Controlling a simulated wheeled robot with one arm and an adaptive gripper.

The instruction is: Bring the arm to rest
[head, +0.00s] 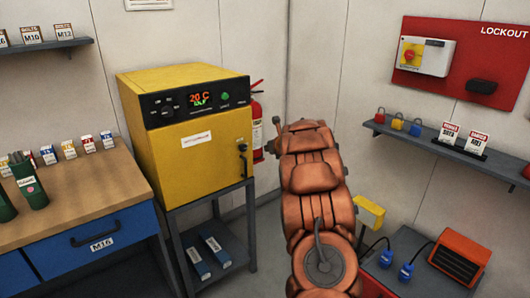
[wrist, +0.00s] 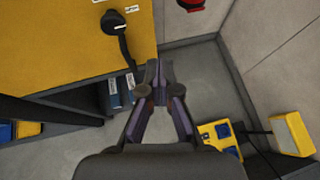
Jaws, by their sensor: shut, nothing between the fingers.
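My arm shows as orange-brown links in the middle right of the head view, raised in front of the back corner. My gripper (wrist: 154,75) shows in the wrist view with its dark fingertips together and nothing between them. It points toward the floor near the yellow oven (head: 190,140). The oven's door and dark handle also show at the upper left of the wrist view (wrist: 70,40). In the head view the gripper itself is hidden or cannot be made out beyond the arm.
The oven stands on a grey stand (head: 215,205) with blue boxes (head: 208,254) below. A red extinguisher (head: 257,125) hangs behind. A workbench (head: 85,190) is at left. At right are a lockout shelf (head: 440,145) and an orange heater (head: 460,257). Grey floor is open below the gripper.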

